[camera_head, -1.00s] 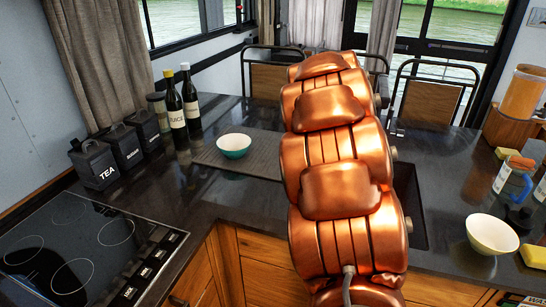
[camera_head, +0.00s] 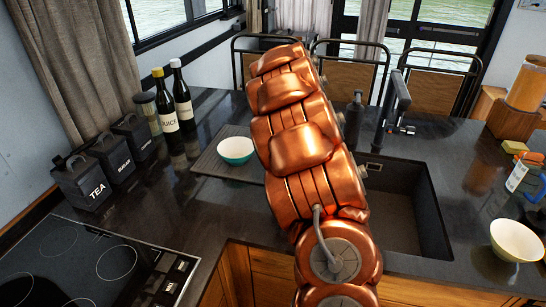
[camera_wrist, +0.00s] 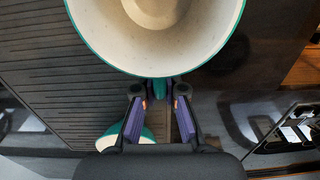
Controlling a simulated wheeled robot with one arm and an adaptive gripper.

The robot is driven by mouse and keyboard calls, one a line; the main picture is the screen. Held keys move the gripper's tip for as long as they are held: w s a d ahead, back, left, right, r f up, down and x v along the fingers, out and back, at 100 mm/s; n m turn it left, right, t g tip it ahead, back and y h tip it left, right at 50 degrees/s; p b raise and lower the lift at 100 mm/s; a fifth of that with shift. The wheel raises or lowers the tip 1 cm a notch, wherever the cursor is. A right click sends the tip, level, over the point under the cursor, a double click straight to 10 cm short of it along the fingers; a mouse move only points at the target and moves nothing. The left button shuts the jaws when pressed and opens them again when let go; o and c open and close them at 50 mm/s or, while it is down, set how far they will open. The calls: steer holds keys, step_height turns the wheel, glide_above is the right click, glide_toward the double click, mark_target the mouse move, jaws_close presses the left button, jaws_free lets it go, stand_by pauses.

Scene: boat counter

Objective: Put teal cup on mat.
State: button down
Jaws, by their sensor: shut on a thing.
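My gripper (camera_wrist: 160,100) has purple finger pads shut on the teal cup (camera_wrist: 242,18). The cup fills the top of the wrist view, with a teal outside and a pale inside, and looks empty. The fingers meet at a teal part on its near side, likely the handle. The dark ribbed mat (camera_wrist: 60,75) lies below and to the left in the wrist view. In the head view the mat (camera_head: 212,164) lies on the counter left of my arm. My arm hides the gripper and the held cup there.
A teal bowl (camera_head: 236,146) with a white inside stands on the mat. Bottles (camera_head: 183,103) and black canisters (camera_head: 84,181) stand to the left, beside a hob (camera_head: 80,265). A sink (camera_head: 395,215) and black tap (camera_head: 393,100) are right of my arm. A cream bowl (camera_head: 516,240) stands far right.

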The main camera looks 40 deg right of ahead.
steer(key=w+p, duration=0.1)
steer(key=w, duration=0.1)
steer(key=w+d+p, duration=0.1)
steer(key=w, duration=0.2)
steer(key=w+p, duration=0.1)
steer(key=w, duration=0.2)
steer(key=shift+w+d+f, duration=0.15)
steer(key=shift+d+f, duration=0.15)
steer(key=shift+f, duration=0.1)
steer(key=shift+f+p, duration=1.1)
steer(key=shift+f, duration=0.2)
steer(key=shift+w+f, duration=0.1)
steer(key=shift+f, duration=0.35)
steer(key=shift+f, duration=0.2)
steer(key=c, duration=1.2)
jaws_free()
steer(key=shift+c, duration=0.2)
